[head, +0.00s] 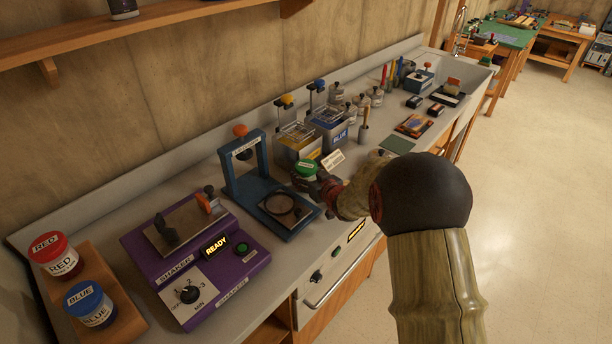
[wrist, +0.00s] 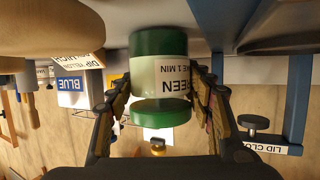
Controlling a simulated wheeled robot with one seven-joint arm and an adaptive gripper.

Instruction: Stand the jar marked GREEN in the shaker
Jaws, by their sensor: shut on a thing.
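The GREEN jar (wrist: 158,75) is upright between my fingers, its label upside down in the inverted wrist view. My gripper also shows in the wrist view (wrist: 163,92), shut on the jar's sides. I cannot tell whether the jar touches the bench. The purple shaker (head: 250,262) stands at the front left. Its grey deck (head: 188,228) is empty between a dark post and an orange-topped clamp; its display reads READY.
The blue lid press (head: 231,190) stands between the shaker and my gripper. A wooden rack (head: 122,318) at far left holds the RED jar (head: 55,257) and BLUE jar (head: 91,305). Dip tanks (head: 332,138) stand behind my gripper. A shelf (head: 150,26) overhangs the left back.

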